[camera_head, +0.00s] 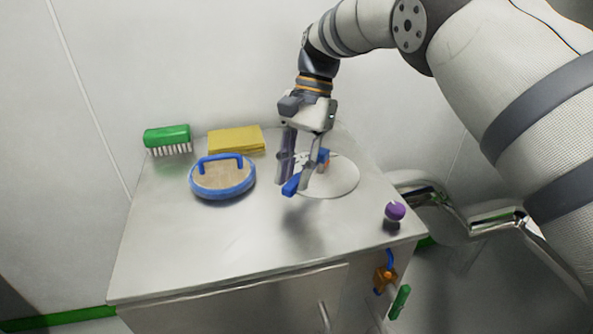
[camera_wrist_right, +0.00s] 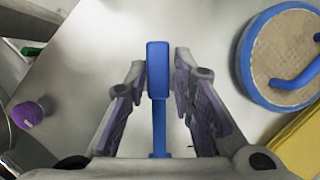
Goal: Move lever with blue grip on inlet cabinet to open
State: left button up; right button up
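The lever with the blue grip (camera_head: 291,186) stands on a pale round plate (camera_head: 345,181) on top of the steel cabinet (camera_head: 190,262). My right gripper (camera_head: 296,184) is over the plate, pointing down, with its fingers spread around the lever. In the right wrist view, the blue grip (camera_wrist_right: 157,70) and its thin stem lie between the two fingers. The left finger is very close to the grip and a small gap shows on the right. Contact cannot be told. The lever's pivot is partly hidden by the fingers. My left gripper is out of view.
A round blue-rimmed lid (camera_head: 222,180), a green brush (camera_head: 167,138) and a yellow stack (camera_head: 236,139) are on the cabinet's left and back. A purple knob (camera_head: 395,211) is at the right edge. The top's front left is clear.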

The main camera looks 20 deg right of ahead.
jog(key=shift+o, duration=0.8)
jog(key=v, duration=0.7)
jog(key=shift+w+r, duration=0.15)
jog(key=shift+r, duration=0.05)
